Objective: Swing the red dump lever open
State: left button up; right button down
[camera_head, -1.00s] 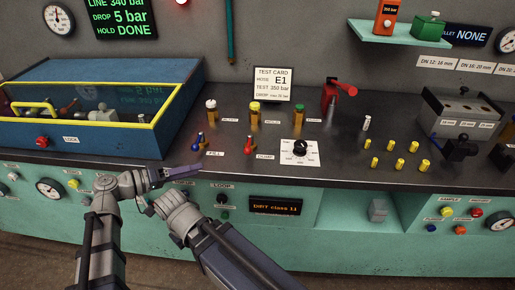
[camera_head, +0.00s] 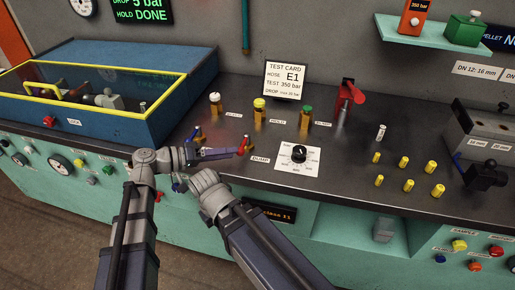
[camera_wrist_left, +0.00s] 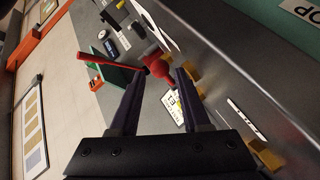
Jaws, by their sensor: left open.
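The red dump lever (camera_head: 243,144) stands on the bench top behind its DUMP label (camera_head: 260,159). My left gripper (camera_head: 233,151) is open and points right, its fingertips just left of the lever. In the left wrist view, a rounded red part (camera_wrist_left: 158,67), likely the lever's end, shows just beyond and between the open fingers (camera_wrist_left: 158,88). I cannot tell whether either finger touches it. My right gripper (camera_head: 205,186) is low in front of the bench edge; its fingers cannot be made out.
A blue lever (camera_head: 195,134) stands left of the dump lever. A dial on a white plate (camera_head: 298,153) lies to the right. Behind are several capped brass fittings and a test card (camera_head: 285,80).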

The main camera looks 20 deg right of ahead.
aim_at(250, 159)
pick_arm(q)
jog(key=shift+b+x, duration=0.8)
jog(key=shift+x, duration=3.1)
grip_shut()
